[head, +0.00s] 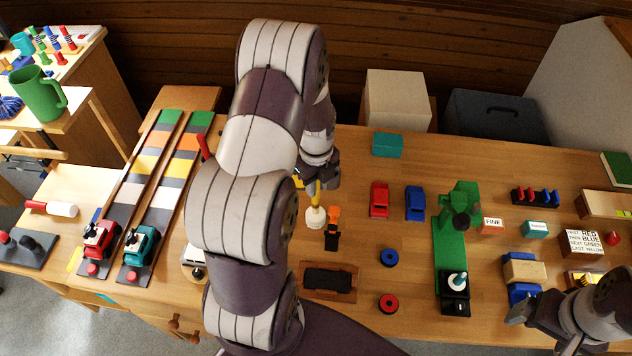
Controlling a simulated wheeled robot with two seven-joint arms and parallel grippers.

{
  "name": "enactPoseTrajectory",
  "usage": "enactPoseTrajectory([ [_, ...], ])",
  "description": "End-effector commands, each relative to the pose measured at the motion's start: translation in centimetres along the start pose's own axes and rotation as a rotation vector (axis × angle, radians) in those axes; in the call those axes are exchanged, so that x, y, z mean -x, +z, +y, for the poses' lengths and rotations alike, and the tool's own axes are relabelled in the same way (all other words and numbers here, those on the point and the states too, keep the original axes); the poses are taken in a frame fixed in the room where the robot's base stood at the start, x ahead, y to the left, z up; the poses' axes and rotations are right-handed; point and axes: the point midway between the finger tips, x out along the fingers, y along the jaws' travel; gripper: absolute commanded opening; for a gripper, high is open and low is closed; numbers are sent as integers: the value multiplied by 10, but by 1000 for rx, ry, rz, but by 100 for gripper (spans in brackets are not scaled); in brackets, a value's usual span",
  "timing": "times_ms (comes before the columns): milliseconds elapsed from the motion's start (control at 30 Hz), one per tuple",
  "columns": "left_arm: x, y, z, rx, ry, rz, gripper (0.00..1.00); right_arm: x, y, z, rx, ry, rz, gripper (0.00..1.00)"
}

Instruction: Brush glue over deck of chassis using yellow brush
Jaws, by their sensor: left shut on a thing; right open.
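My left gripper (321,181) is shut on the yellow brush (317,193), whose yellow handle points down. The brush's lower end is at a small whitish pot (315,216); I cannot tell whether the bristles are inside it. My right gripper (520,310) is open and empty at the lower right, near the blue and wooden blocks. I cannot identify the chassis for certain. A pale piece with a dark round part (195,262) shows at the left edge of my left arm, which hides most of it.
A black piece with an orange top (332,230) stands near the pot. A wooden tray with a dark pad (344,296) lies in front. Red (379,200) and blue (415,203) toy cars and a green press (450,245) stand to the right. Tracks with toy trucks (140,243) lie left.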

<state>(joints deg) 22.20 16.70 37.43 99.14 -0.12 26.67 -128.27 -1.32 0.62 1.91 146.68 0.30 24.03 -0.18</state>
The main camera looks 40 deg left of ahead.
Motion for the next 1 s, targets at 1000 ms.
enactPoseTrajectory([
  [1000, -9, 0, 0, 0, 0, 0, 0, -5, 1, 0, 0, 0, 0, 85],
])
